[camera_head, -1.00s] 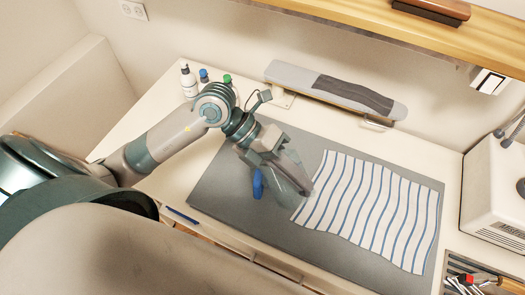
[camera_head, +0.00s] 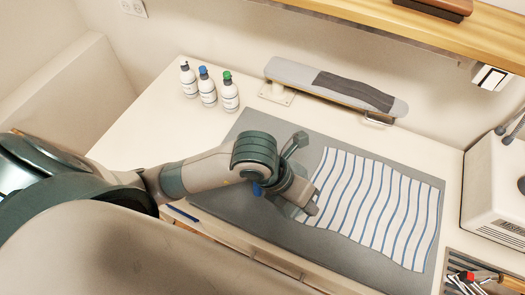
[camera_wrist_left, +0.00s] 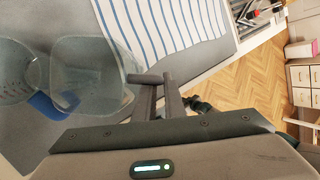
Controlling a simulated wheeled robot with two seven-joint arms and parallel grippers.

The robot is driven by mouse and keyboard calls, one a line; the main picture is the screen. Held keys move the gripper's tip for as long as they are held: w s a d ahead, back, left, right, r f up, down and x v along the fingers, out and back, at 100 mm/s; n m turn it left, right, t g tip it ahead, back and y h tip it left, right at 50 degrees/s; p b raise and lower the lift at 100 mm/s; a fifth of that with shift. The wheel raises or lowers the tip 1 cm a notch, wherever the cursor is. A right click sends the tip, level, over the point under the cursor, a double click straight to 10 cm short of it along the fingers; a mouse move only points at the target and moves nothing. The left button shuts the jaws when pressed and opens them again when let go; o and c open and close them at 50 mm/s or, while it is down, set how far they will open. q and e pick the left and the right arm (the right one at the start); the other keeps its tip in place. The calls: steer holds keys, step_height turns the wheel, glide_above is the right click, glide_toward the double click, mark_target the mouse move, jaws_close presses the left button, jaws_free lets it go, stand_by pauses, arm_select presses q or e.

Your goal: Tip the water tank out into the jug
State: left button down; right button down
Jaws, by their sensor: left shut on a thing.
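My left gripper (camera_head: 310,205) is low over the cutting mat, at the left edge of the striped cloth. In the left wrist view its two fingers (camera_wrist_left: 157,82) are close together, shut on the clear tank (camera_wrist_left: 88,72), which is to the left of the fingers. A second clear vessel with faint marks, apparently the jug (camera_wrist_left: 14,68), is at the far left. A blue part (camera_wrist_left: 45,105) shows between the two vessels; I cannot tell which it belongs to. In the head view my arm hides most of both. The tank's water level cannot be made out. My right gripper is not in view.
The striped cloth (camera_head: 375,210) lies on the grey mat (camera_head: 225,190). Several bottles, one white (camera_head: 208,90), stand at the back left, and a sleeve board (camera_head: 335,88) is behind the mat. A white machine (camera_head: 500,190) and a tool tray (camera_head: 450,290) are at the right.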

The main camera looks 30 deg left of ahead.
arm_select(q)
steer(key=s+d+f+m+t+y+b, duration=0.1)
steer(key=d+f+y+b, duration=0.2)
steer(key=f+y, duration=0.1)
steer(key=shift+s+f+t, duration=0.25)
steer(key=shift+f+t, duration=0.15)
steer(key=shift+f, duration=0.2)
steer(key=shift+f, duration=0.2)
stand_by(0.8)
stand_by(0.8)
